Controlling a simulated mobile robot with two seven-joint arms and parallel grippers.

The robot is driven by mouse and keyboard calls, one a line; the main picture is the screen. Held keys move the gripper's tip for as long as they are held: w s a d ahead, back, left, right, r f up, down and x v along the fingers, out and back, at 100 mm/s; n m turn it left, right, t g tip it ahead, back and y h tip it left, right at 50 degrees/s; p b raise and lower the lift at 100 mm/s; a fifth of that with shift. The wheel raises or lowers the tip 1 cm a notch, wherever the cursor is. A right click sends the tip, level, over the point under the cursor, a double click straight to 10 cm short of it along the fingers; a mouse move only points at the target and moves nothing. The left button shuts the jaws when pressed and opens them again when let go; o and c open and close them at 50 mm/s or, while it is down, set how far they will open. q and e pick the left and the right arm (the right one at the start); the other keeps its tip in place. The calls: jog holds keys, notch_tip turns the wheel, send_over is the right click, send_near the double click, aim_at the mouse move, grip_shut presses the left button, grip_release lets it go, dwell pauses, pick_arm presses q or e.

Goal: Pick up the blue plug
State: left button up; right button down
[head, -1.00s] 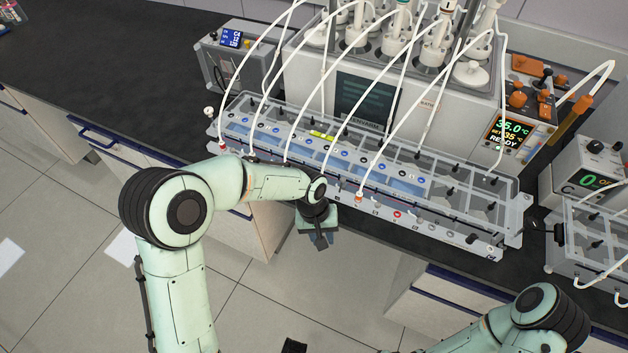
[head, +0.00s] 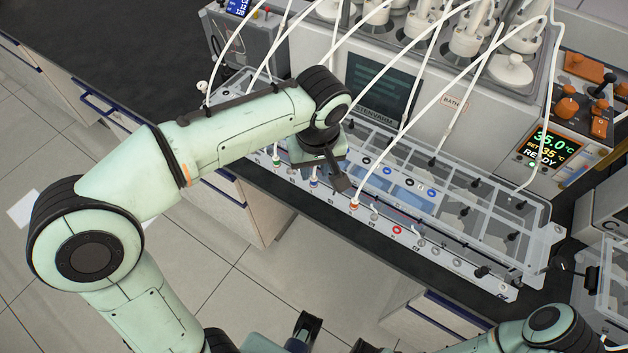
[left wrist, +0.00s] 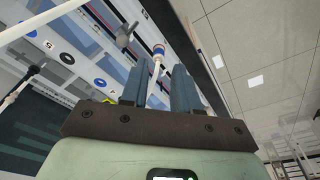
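The blue plug (head: 313,181) sits in the front rail of the clear tank, a small upright plug with a blue band. In the left wrist view a plug with a white body, blue band and reddish end (left wrist: 158,51) shows just beyond my fingertips, with its white tube running between them. My left gripper (head: 340,178) is over the front rail, close to the blue plug and slightly to its right. In the left wrist view my left gripper (left wrist: 158,82) has its two fingers apart, with no visible contact on the plug.
An orange plug (head: 354,203) and other plugs share the rail. White tubes (head: 425,75) arch over the tank (head: 500,205) from the bottles behind. A grey control box (head: 250,40) stands at the back left.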

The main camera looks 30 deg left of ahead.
aim_at(314, 178)
pick_arm(q)
jog(key=shift+w+a+f+b, duration=0.1)
jog(key=shift+w+f+b, duration=0.1)
jog(key=shift+f, duration=0.7)
jog(key=shift+w+a+f+b, duration=0.1)
jog(key=shift+w+a+f, duration=0.05)
jog(key=shift+f, duration=0.75)
jog(key=shift+w+a+f+b, duration=0.1)
jog(key=shift+w+f, duration=0.1)
jog(key=shift+f, duration=0.7)
grip_shut()
